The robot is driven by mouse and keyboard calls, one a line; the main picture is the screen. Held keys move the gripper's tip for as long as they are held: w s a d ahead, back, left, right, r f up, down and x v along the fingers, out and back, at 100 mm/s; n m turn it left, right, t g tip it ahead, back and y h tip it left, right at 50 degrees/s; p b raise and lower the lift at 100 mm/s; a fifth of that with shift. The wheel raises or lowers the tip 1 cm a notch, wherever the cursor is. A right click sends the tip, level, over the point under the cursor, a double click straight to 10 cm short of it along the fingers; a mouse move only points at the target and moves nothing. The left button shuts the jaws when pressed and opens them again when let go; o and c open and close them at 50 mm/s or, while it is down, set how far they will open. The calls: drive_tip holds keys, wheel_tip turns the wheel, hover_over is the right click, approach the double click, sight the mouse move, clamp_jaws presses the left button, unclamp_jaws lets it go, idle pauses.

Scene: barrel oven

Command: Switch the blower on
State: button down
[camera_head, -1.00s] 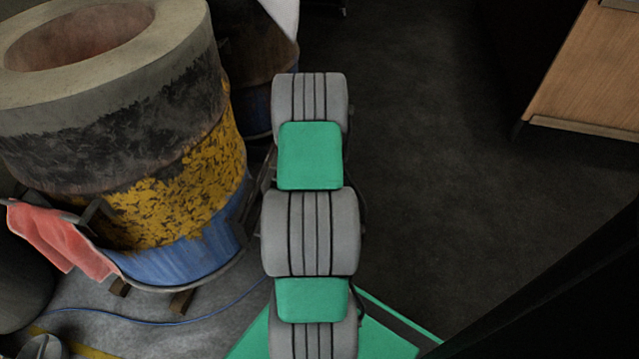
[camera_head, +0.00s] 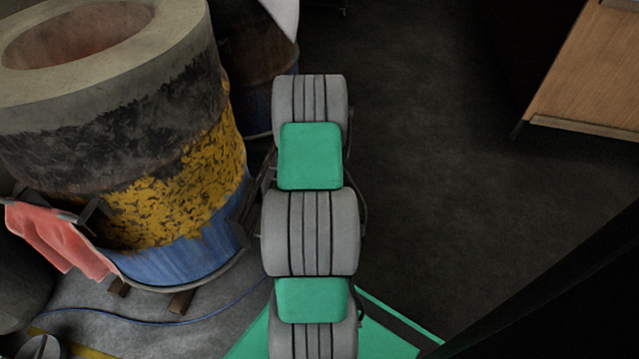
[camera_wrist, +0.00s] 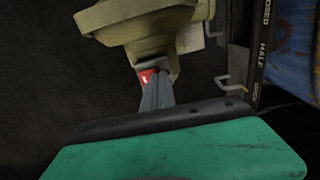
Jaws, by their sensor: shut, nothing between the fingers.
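In the wrist view, an olive-coloured rounded housing (camera_wrist: 140,22), which looks like the blower, is at the top. A small red part with a white mark (camera_wrist: 147,76), possibly its switch, shows just below the housing. My gripper (camera_wrist: 158,82) is shut and empty, its grey fingers right at this red part. I cannot tell whether they touch it or which way the switch is set. In the head view my arm hides the gripper and the blower.
A black plate lettered "CLOSED" and "HALF" (camera_wrist: 262,40), with a bent metal handle (camera_wrist: 228,82), stands close on the right in the wrist view. The barrel oven (camera_head: 170,200) with a red cloth (camera_head: 60,240) is left of my arm. Dark floor (camera_head: 440,190) is clear to the right, before a wooden surface (camera_head: 590,75).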

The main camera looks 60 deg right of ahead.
drive_tip(key=shift+f, duration=0.35)
drive_tip(key=shift+r, duration=0.1)
wheel_tip(320, 180, up, 7)
drive_tip(key=p, duration=0.5)
idle(0.4)
drive_tip(key=w+a+r+n+p, duration=0.25)
drive_tip(key=a+r+p, duration=0.4)
drive_tip(key=r, duration=0.45)
drive_tip(key=w+a+r+n+t+p, duration=0.1)
drive_tip(key=w+a+r+n+p, duration=0.15)
drive_tip(key=a+r+p, duration=0.7)
drive_tip(key=w+a+r+n+p, duration=0.25)
drive_tip(key=a+r, duration=0.35)
drive_tip(key=r, duration=0.8)
drive_tip(key=s+a+r+n+t+p, duration=0.1)
drive_tip(key=s+a+r+n+p, duration=0.2)
drive_tip(key=a+r+p, duration=0.3)
drive_tip(key=s+a+r+n+t+p, duration=0.1)
drive_tip(key=s+a+r+n+p, duration=0.2)
drive_tip(key=a+r, duration=0.9)
drive_tip(key=s+a+p, duration=0.1)
drive_tip(key=s+p, duration=0.2)
drive_tip(key=p, duration=0.1)
drive_tip(key=shift+a+r, duration=0.25)
